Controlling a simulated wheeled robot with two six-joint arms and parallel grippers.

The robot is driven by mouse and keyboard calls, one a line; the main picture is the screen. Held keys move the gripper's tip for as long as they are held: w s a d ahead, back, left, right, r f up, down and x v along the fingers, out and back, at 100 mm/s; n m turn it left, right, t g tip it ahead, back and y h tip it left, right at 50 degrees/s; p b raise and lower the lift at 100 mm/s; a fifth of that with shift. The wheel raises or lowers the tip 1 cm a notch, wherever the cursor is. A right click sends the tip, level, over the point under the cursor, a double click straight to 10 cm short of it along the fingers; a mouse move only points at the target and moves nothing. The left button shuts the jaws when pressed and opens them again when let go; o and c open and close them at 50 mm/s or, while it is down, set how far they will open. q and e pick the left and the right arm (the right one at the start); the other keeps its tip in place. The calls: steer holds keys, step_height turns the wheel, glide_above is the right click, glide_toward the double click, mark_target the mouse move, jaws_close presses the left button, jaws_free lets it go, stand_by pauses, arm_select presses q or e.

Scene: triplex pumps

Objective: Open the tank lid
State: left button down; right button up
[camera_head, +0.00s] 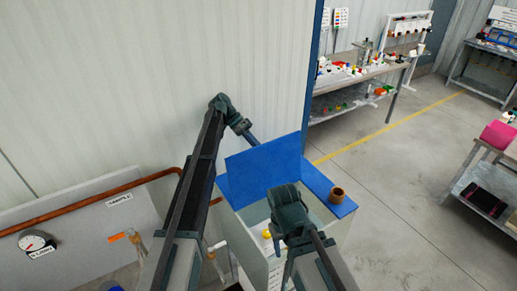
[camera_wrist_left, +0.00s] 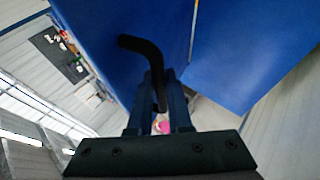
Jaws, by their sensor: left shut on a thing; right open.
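The tank (camera_head: 262,262) is a pale box with a blue top in the head view. Its blue lid (camera_head: 262,165) stands raised at the back, and the pale inside of the tank shows in front of it. My left gripper (camera_head: 252,138) is at the lid's upper edge, partly hidden behind it. In the left wrist view its fingers (camera_wrist_left: 160,100) are closed on a bent black handle (camera_wrist_left: 142,48) beside the blue lid (camera_wrist_left: 115,20). My right gripper (camera_head: 278,236) is open over the front of the tank; its fingers are hard to make out.
A brown cup-like piece (camera_head: 337,195) sits on the blue top's right part. A small yellow object (camera_head: 267,234) shows inside the tank. A copper pipe (camera_head: 90,200) and a gauge (camera_head: 35,241) are at left.

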mark_target(262, 147)
arm_select(q)
steer(key=c, duration=0.8)
jaws_free()
steer(key=shift+w+d+f, duration=0.1)
steer(key=shift+d, duration=0.05)
steer(key=shift+c, duration=0.2)
steer(key=shift+r+p, duration=0.65)
step_height(262, 147, up, 3)
steer(key=p, duration=0.3)
steer(key=s, duration=0.2)
steer(key=shift+s+f, duration=0.25)
steer(key=shift+s, duration=0.05)
steer(key=s+r, duration=0.1)
steer(key=s, duration=1.2)
steer(key=shift+s+d+p, duration=0.3)
steer(key=shift+d+p, duration=0.05)
steer(key=shift+r, duration=0.1)
